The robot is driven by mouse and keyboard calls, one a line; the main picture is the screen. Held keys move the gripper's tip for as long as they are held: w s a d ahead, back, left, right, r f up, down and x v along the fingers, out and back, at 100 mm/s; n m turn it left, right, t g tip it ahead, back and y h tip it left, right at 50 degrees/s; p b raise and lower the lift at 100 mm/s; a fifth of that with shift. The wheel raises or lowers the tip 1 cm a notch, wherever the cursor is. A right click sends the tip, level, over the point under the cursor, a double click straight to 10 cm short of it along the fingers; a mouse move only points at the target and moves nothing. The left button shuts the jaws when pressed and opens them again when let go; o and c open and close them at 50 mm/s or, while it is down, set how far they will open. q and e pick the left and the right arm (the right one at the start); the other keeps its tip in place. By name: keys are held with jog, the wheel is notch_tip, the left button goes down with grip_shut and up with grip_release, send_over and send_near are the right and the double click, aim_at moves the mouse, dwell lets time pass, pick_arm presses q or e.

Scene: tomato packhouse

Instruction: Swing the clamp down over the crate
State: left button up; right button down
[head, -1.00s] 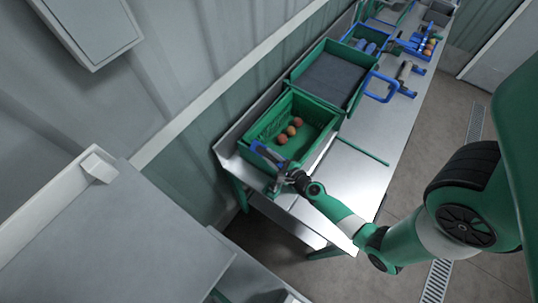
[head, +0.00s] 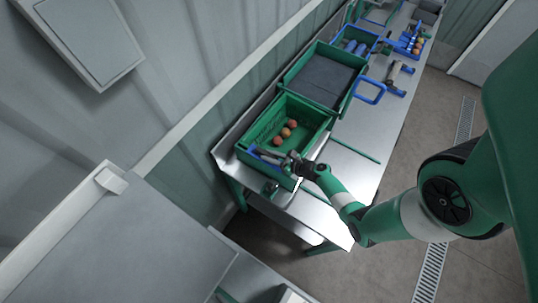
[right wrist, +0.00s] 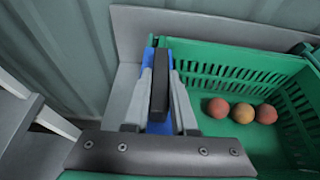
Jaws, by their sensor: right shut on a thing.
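The green crate (head: 310,110) stands on the near end of the metal bench, with three reddish tomatoes (head: 284,132) in it. The clamp, with blue (head: 256,151) and dark parts, is at the crate's near-left end. In the right wrist view, its dark bar (right wrist: 160,82) stands between my gripper's fingers, with blue behind it. My right gripper (head: 290,161) is shut on this bar, by the crate's near wall. The fingers and wrist hide part of the clamp, so I cannot tell whether it touches the crate. My left gripper is out of view.
A second green crate with a dark inside (head: 324,78) stands just beyond. A blue frame (head: 370,91) and a thin green rod (head: 355,150) lie on the bench (head: 345,175). Farther back are blue trays. A wall (head: 200,140) runs along the bench's left side.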

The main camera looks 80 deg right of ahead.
jog(key=shift+f, duration=0.1)
dwell(0.4)
jog(key=c, duration=0.7)
grip_release()
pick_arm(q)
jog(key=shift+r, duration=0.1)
